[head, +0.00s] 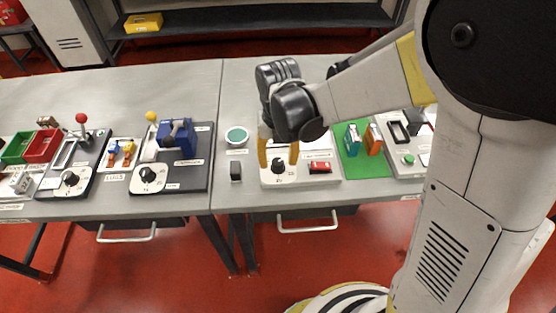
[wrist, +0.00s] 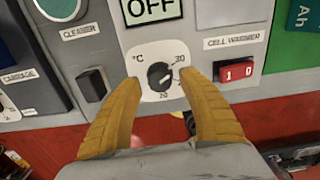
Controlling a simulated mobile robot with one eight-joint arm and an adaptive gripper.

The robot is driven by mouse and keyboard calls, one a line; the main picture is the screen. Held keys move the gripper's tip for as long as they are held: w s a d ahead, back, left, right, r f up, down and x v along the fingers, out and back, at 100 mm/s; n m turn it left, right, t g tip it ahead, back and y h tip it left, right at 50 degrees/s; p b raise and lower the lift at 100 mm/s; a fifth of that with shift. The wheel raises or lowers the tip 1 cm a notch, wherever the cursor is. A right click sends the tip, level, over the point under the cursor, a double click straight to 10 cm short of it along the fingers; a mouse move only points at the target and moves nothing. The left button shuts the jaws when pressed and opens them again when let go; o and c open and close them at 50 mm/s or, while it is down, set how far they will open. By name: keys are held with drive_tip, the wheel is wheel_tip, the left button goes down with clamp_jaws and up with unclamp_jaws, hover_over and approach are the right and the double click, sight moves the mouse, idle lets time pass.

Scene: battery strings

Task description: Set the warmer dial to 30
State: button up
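The warmer dial (wrist: 160,76) is a black round knob on a white plate marked °C, with 30 at its upper right and 20 below it. I cannot clearly tell where its pointer stands. My gripper (wrist: 162,84) is open, with one yellow finger on each side of the dial; whether they touch it I cannot tell. In the head view the gripper (head: 278,161) points down over the dial (head: 278,167). A display reading OFF (wrist: 151,8) sits above the dial. A red rocker switch (wrist: 236,71) marked 1 0 lies to its right, under the CELL WARMER label.
A small black block (head: 236,171) and a green round dish (head: 236,136) lie left of the warmer panel. A green mat (head: 351,169) with upright cells is to its right. Other panels with similar dials (head: 148,174) stand further left.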

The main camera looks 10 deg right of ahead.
sight(278, 161)
drive_tip(key=shift+r+p, duration=1.3)
drive_tip(key=shift+r, duration=0.5)
drive_tip(key=s+d+r+m+t, duration=0.3)
drive_tip(key=s+d+r+m, duration=0.2)
drive_tip(key=m, duration=1.3)
drive_tip(key=s+d+r+m+t+b, duration=0.1)
drive_tip(key=s+d+r+m+t, duration=0.3)
drive_tip(key=m, duration=1.3)
drive_tip(key=s+d+r, duration=0.1)
drive_tip(key=d+r, duration=0.2)
drive_tip(key=d, duration=0.1)
drive_tip(key=shift+s+d+m, duration=0.25)
drive_tip(key=shift+s+m, duration=0.15)
